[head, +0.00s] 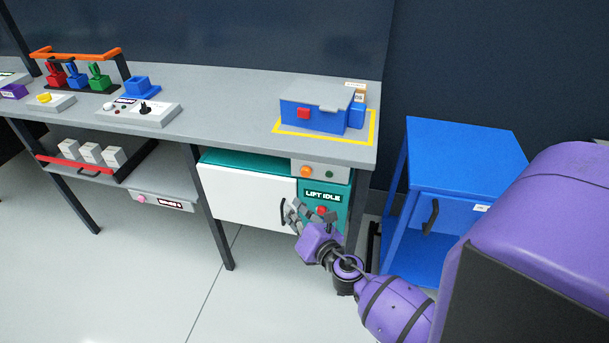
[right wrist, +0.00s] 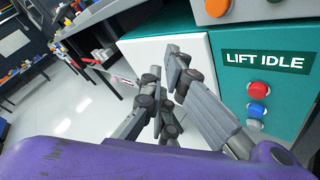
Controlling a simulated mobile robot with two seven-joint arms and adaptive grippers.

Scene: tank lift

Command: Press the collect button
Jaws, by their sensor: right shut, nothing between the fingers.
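The teal lift cabinet (head: 335,188) stands under the bench's right end, with a "LIFT IDLE" sign (right wrist: 265,61). Below the sign are a red button (right wrist: 258,90), a blue button (right wrist: 256,109) and a grey button (right wrist: 254,125). An orange button (head: 306,171) is on a grey box above the sign. No button label reading "collect" can be made out. My right gripper (head: 297,212) is shut and empty in front of the cabinet, left of the red button. In the right wrist view its fingers (right wrist: 163,72) are left of the buttons, apart from them. My left gripper is not in view.
The cabinet's white door (head: 245,194) with a dark handle is closed. A blue cabinet (head: 460,155) stands to the right. The bench (head: 225,108) above bears a blue box (head: 313,115) inside a yellow outline. The floor (head: 150,270) in front is clear.

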